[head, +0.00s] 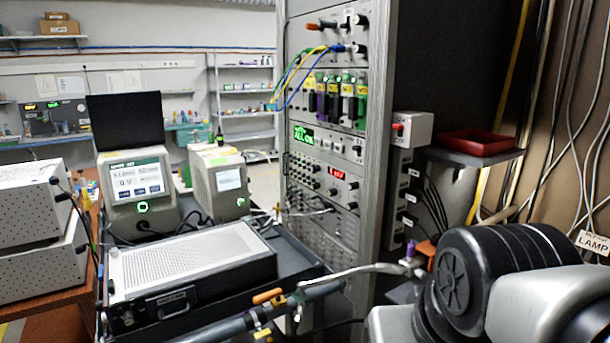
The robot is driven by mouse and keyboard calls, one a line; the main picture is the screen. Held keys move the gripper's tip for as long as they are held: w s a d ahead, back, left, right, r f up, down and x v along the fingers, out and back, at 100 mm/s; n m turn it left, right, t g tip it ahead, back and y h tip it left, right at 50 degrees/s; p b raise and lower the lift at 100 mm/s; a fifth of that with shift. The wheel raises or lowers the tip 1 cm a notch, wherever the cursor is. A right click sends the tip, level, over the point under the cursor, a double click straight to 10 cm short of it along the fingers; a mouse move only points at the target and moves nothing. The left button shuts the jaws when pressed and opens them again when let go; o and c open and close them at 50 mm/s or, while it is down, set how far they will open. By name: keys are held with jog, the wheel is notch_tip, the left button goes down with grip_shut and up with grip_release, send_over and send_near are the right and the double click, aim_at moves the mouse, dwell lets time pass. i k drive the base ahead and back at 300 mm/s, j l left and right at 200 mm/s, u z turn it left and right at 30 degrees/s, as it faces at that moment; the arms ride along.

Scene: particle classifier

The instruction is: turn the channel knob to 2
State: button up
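A tall grey instrument rack (378,100) stands in the middle of the head view, its front panels facing left. Several black knobs sit on it, including an upper knob (361,20) and another knob (359,48) just below it. Smaller knobs sit lower, near the right edge of the panels. I cannot tell which is the channel knob, and the labels and settings are too small to read. A green display (303,136) and a small red display (337,171) are lit. My gripper is not in view.
A silver perforated box (185,262) sits on a black bench in front of the rack, with pipes and an orange-handled valve (267,296) at its front. Two screen units (138,190) stand behind. A shelf with a red tray (478,142) juts out right of the rack.

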aim_at(332, 192)
jog(key=i+j+u, duration=0.15)
jog(key=i, duration=0.25)
jog(key=i+j+u, duration=0.2)
jog(key=i, duration=0.25)
